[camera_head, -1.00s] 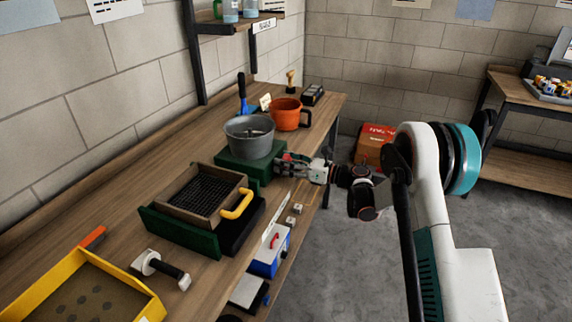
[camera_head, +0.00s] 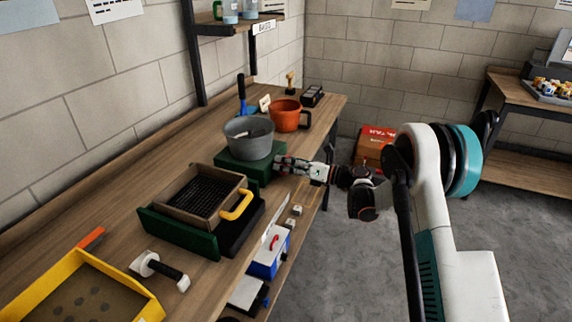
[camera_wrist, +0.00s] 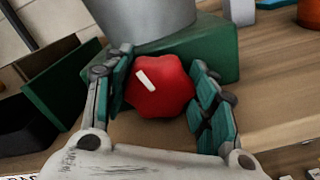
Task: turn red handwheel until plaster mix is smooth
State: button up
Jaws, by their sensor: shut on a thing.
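The red handwheel (camera_wrist: 160,86) with a white mark fills the middle of the wrist view, on the front of the green mixer base (camera_wrist: 208,46). My gripper (camera_wrist: 160,92) has one finger on each side of the handwheel and is shut on it. In the head view my gripper (camera_head: 284,164) is at the right side of the green base (camera_head: 240,171) and hides the handwheel. The grey mixing pot (camera_head: 249,146) stands upright on the base. A pale bar shows inside the pot, but the texture of the plaster is too small to tell.
A sieve tray with a yellow handle (camera_head: 237,205) stands nearer on the bench. An orange pot (camera_head: 289,114) is behind the grey pot. A yellow tray (camera_head: 127,283) is at the near left. A blue-and-white box (camera_head: 269,254) sits at the bench's right edge.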

jog(key=o, duration=1.1)
jog(key=shift+n, duration=0.3)
